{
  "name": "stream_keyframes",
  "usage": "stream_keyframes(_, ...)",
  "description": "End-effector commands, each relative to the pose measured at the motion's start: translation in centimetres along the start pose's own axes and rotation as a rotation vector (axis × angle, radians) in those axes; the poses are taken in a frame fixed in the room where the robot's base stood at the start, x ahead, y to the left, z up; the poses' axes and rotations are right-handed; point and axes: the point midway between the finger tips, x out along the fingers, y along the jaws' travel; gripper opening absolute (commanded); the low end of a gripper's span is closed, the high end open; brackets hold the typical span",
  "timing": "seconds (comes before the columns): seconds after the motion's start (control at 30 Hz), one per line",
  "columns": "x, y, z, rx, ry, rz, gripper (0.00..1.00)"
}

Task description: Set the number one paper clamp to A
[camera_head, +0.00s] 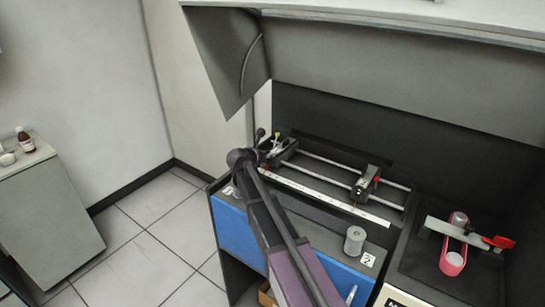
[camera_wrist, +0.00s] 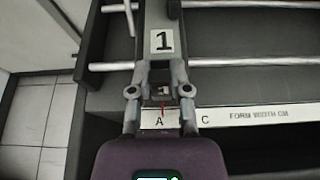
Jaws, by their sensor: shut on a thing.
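The number one paper clamp (camera_wrist: 162,20) is a dark grey block with a white "1" label in the wrist view. It sits on two metal rods. My gripper (camera_wrist: 160,74) is shut on it, one finger on each side just below the label. A thin red pointer (camera_wrist: 164,105) hangs from the clamp and points down at about the letter A on the white scale strip (camera_wrist: 255,117). A "C" shows further right; a finger hides the strip between. In the head view my gripper (camera_head: 264,152) is at the left end of the rods and hides part of the clamp.
A second clamp (camera_head: 367,182) stands further right on the rods. A grey cylinder (camera_head: 355,240) stands beside a "2" label (camera_head: 368,260) at the front. A red-handled device (camera_head: 470,235) is at the right. A hood (camera_head: 400,75) overhangs the bench.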

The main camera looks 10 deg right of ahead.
Motion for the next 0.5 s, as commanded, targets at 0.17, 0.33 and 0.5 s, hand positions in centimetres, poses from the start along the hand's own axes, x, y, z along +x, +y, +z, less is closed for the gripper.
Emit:
stream_keyframes(0.17, 0.02, 1.05, 0.04, 0.000, -0.002, 0.002, 0.00)
stream_keyframes(0.33, 0.01, 1.14, 0.07, -0.001, -0.003, 0.005, 0.00)
stream_keyframes(0.5, -0.01, 1.14, 0.07, -0.001, -0.003, 0.005, 0.60)
